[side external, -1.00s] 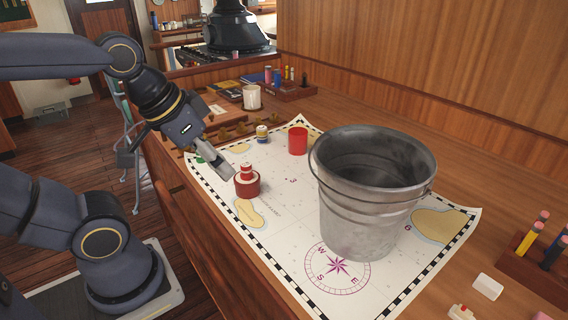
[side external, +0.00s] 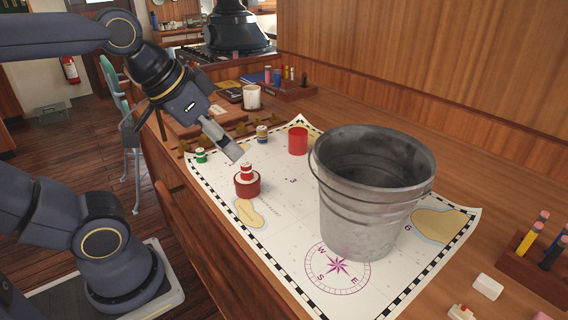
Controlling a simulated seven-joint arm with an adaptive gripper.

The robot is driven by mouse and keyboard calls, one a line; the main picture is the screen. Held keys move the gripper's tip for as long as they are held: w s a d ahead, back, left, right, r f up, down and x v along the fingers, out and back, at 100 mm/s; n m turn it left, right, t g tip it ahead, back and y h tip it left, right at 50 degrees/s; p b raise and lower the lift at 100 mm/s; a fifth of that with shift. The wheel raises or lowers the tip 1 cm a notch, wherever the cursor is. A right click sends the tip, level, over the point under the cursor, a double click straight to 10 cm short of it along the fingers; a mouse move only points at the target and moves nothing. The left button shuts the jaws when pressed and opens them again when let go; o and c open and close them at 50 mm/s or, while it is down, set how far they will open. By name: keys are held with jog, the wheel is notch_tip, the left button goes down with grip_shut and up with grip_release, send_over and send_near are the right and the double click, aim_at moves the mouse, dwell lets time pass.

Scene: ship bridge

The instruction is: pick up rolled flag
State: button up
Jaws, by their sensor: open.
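Small striped rolls that look like rolled flags stand on the chart. A red and white one (side external: 246,171) is upright on or in a round red holder (side external: 247,187); I cannot tell which. A green and white one (side external: 201,156) is at the chart's left edge, and a blue, white and yellow one (side external: 262,135) is farther back. My gripper (side external: 238,153) points down and right, just above and behind-left of the red and white roll in the picture. It is open and appears empty; the gap between its fingers is hard to see.
A large metal bucket (side external: 362,225) stands on the chart (side external: 290,205), right of my gripper. A red cup (side external: 298,140) is behind. A white mug (side external: 252,97) and a wooden rack (side external: 290,92) are at the back.

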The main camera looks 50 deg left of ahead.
jog(key=w+a+r, duration=0.2)
jog(key=w+r, duration=0.4)
jog(key=w, duration=0.2)
jog(key=n+g+y, duration=0.2)
jog(key=n, duration=0.3)
send_over(262, 128)
jog(key=s+d, duration=0.2)
jog(key=s, duration=0.3)
notch_tip(262, 128, down, 12)
jog(key=x, duration=1)
jog(key=shift+s+f, duration=0.1)
jog(key=shift+f, duration=0.35)
jog(key=shift+x, duration=2.8)
jog(key=shift+s, duration=0.1)
jog(key=shift+c, duration=0.3)
